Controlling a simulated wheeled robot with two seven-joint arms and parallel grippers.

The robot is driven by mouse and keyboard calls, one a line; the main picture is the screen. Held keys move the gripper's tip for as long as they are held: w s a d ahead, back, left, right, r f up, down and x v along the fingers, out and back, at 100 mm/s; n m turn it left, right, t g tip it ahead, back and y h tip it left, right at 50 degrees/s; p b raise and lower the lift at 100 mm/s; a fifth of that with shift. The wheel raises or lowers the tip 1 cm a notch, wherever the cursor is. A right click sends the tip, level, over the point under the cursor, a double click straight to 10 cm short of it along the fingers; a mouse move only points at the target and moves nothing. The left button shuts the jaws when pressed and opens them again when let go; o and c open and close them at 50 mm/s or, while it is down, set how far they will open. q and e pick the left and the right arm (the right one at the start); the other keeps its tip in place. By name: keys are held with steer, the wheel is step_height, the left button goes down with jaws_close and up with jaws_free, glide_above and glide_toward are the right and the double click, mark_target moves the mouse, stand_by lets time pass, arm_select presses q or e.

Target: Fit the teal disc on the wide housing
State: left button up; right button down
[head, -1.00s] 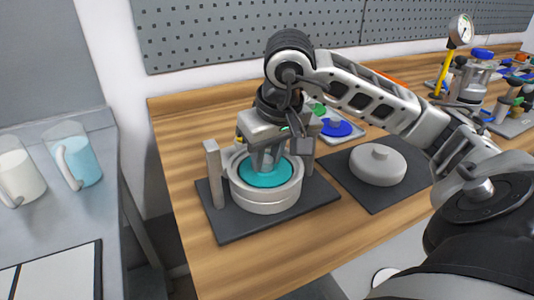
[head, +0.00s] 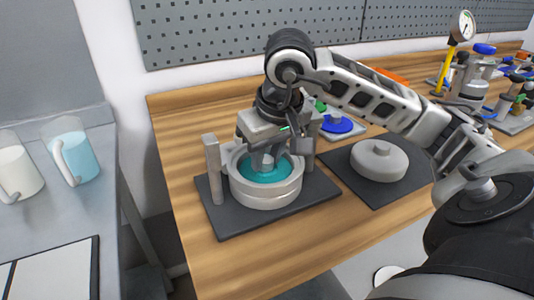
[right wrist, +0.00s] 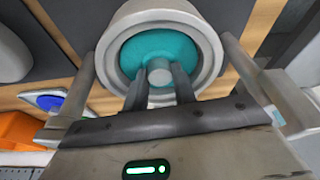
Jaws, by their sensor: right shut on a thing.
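The teal disc (head: 258,178) sits inside the round grey wide housing (head: 265,200), with its surface below the rim. My right gripper (head: 266,164) reaches down from above and is shut on the disc's central knob. The right wrist view shows the knob (right wrist: 160,76) between the two fingers and the teal disc (right wrist: 190,47) ringed by the housing (right wrist: 211,52). The fingers hide part of the disc, and I cannot tell whether it rests on the housing's bottom. My left gripper is not in view.
The housing stands on a dark base plate (head: 226,225) with an upright post (head: 213,170) on its left. A grey round lid (head: 379,163) lies on a dark mat to the right. A blue disc (head: 337,125) is behind. Two jugs stand on the left counter. Bare wood lies in front.

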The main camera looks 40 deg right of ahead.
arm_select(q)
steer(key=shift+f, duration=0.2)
arm_select(e)
steer(key=shift+f, duration=0.15)
steer(key=c, duration=1.1)
jaws_free()
steer(key=shift+o, duration=0.2)
steer(key=shift+r, duration=0.4)
arm_select(q)
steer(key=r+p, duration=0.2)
steer(key=p, duration=0.1)
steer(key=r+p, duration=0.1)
steer(key=p, duration=0.1)
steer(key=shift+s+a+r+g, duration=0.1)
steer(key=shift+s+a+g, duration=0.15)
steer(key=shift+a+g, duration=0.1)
arm_select(e)
steer(key=v, duration=1.5)
steer(key=shift+r, duration=0.15)
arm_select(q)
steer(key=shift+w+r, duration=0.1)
